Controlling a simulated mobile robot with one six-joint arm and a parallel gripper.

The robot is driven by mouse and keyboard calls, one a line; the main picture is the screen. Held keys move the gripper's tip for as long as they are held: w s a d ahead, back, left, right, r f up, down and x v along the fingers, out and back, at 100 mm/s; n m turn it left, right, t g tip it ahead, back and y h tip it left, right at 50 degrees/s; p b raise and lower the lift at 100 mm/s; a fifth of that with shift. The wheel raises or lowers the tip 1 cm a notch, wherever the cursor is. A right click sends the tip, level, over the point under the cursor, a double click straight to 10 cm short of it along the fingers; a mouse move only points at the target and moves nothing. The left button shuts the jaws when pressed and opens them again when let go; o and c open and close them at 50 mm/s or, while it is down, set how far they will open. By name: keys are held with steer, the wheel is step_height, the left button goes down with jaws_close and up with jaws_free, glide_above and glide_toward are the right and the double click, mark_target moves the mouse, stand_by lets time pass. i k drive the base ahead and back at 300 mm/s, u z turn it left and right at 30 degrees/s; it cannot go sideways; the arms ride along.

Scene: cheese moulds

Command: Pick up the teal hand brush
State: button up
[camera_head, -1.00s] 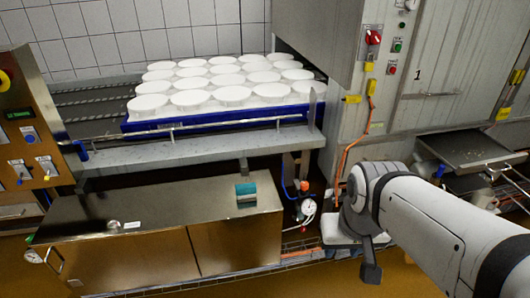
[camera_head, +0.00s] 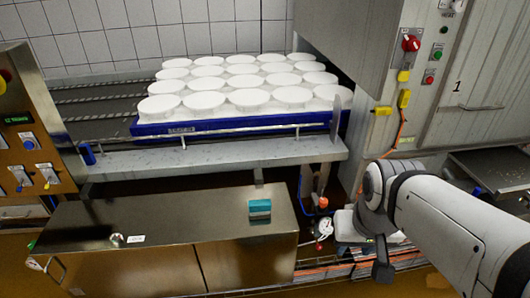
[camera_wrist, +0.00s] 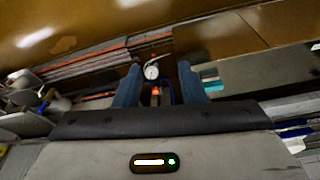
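The teal hand brush (camera_head: 260,208) lies on the flat metal top of the low steel cabinet (camera_head: 160,218), near its right end. Its upper part is teal and a paler band runs along its lower front side. In the wrist view the brush (camera_wrist: 211,80) shows small and blurred, just right of the right finger. My gripper (camera_wrist: 159,68) is open, with its two dark blue-grey fingers apart and nothing held between them. In the head view my arm reaches in from the lower right, and its end is right of the brush and apart from it.
A shelf above the cabinet carries a blue tray (camera_head: 240,127) of several white moulds; its edge overhangs behind the brush. A gauge (camera_head: 324,228) with hoses stands right of the cabinet. A control panel (camera_head: 30,150) stands at left. The cabinet top left of the brush is mostly clear.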

mark_target(260, 207)
steer(key=i, duration=1.05)
steer(key=z, duration=0.05)
